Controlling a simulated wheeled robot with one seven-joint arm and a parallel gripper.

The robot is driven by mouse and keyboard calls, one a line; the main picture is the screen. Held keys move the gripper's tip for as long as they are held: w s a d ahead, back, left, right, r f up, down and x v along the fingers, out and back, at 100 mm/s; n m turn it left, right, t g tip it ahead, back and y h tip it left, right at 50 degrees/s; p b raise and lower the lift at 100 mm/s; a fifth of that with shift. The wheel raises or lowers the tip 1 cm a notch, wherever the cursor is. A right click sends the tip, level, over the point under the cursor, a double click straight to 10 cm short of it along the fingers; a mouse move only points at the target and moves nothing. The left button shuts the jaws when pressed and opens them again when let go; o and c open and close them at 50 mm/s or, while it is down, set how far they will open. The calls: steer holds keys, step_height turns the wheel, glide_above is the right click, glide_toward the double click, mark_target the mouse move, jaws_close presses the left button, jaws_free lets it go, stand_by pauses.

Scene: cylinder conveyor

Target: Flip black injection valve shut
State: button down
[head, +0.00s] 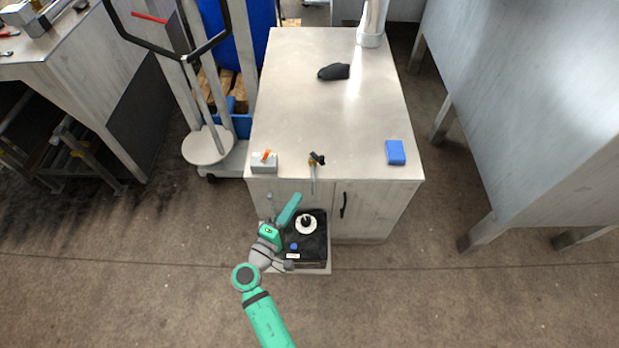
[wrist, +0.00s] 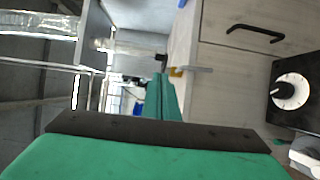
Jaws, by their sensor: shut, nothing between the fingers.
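A small valve with a black handle (head: 317,157) and a brass-coloured body sits at the front edge of the cabinet top, on a thin grey pipe (head: 313,184). In the wrist view its yellowish body (wrist: 176,72) shows beyond the fingertips, with a dark part (wrist: 162,57) that looks like the handle. My gripper (head: 297,198) is shut and empty, in front of the cabinet, below and left of the valve and apart from it. Its green fingers (wrist: 163,80) lie together in the wrist view. The exact handle angle is too small to tell.
A black box (head: 318,250) with a white disc and black knob (head: 306,223) stands beside my gripper. On the cabinet top (head: 300,110) are a grey box with an orange switch (head: 264,158), a blue block (head: 395,152) and a dark object (head: 334,72). A trolley (head: 208,145) stands left.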

mark_target(320, 161)
steer(key=x, duration=1.4)
steer(key=shift+s+d, duration=0.1)
steer(key=shift+s, duration=0.05)
steer(key=shift+a, duration=0.35)
steer(key=shift+d, duration=0.15)
steer(key=shift+y, duration=0.3)
